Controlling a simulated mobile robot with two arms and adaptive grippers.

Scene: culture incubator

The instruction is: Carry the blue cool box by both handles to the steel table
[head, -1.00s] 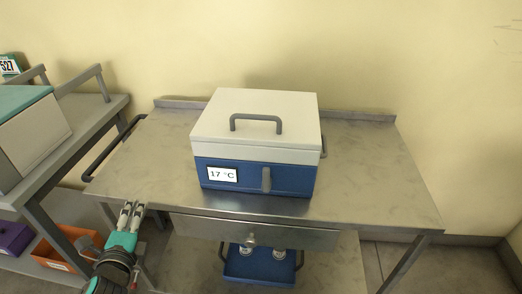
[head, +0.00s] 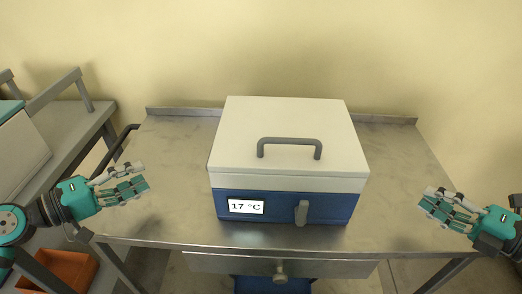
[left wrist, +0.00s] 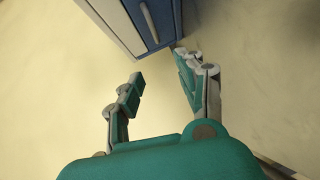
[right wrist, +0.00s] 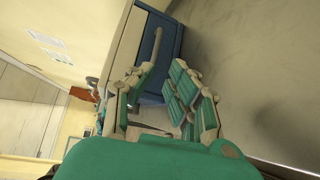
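The blue cool box (head: 280,205), with a white lid, a top handle (head: 289,141) and a 17 °C display, stands upright on the steel table (head: 400,160). My left gripper (head: 146,177) is open and empty, left of the box and apart from it. My right gripper (head: 427,201) is open and empty, right of the box and apart from it. The box shows at the top of the left wrist view (left wrist: 172,14), with a grey bar (left wrist: 150,22) on it. The right wrist view shows the box (right wrist: 158,62) beyond the fingers. In the head view the side handles are hidden.
A grey shelf cart (head: 80,128) with a pale box (head: 20,150) stands at the left. An orange bin (head: 68,268) is low on it. The table has a drawer (head: 230,264) below its front edge. Bare tabletop lies on both sides of the box.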

